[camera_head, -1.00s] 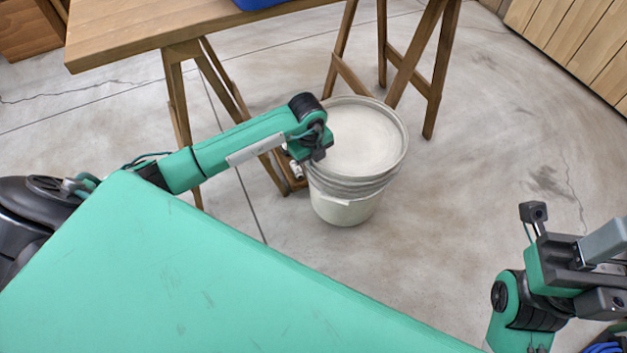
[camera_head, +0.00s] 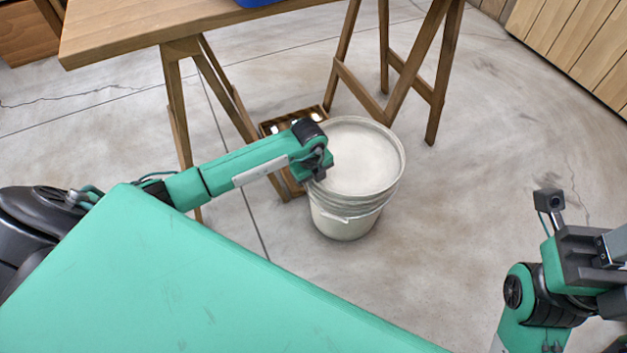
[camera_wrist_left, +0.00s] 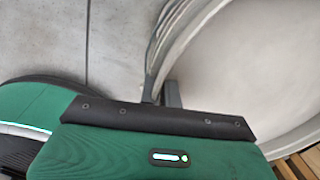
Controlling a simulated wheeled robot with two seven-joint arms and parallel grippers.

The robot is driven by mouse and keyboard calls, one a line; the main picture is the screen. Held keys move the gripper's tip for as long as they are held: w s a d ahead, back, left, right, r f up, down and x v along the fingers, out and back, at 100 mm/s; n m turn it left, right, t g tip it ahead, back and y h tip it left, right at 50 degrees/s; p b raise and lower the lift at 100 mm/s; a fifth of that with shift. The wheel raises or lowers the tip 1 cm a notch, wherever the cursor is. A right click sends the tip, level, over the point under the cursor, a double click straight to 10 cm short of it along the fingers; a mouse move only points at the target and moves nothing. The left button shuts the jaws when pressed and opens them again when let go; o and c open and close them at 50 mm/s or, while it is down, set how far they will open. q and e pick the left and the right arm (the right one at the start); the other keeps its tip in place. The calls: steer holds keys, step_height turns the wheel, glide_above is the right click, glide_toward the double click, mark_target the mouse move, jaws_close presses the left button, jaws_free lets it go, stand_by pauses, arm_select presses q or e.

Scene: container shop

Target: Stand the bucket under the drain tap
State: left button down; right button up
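A whitish bucket (camera_head: 343,222) with a wide round rim is upright below the wooden table, right of its near legs. I cannot tell whether its base touches the floor. My left gripper (camera_head: 318,172) is at the bucket's left rim. In the left wrist view, the fingers (camera_wrist_left: 162,94) of that gripper sit either side of the rim, closed on the bucket wall (camera_wrist_left: 190,45). My right gripper (camera_head: 603,262) is at the right edge, partly cut off, away from the bucket; its fingers do not show clearly. I see no drain tap in these views.
The wooden table (camera_head: 130,30) has trestle legs (camera_head: 408,65) near the bucket. A wooden crate (camera_head: 292,118) stands on the floor just behind and left of the bucket. A blue thing (camera_head: 258,2) is on the table. The floor right of the bucket is clear.

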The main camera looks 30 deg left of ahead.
arm_select(q)
steer(key=c, duration=2)
jaws_free()
steer(key=shift+f, duration=0.1)
steer(key=shift+c, duration=0.2)
steer(key=o, duration=0.4)
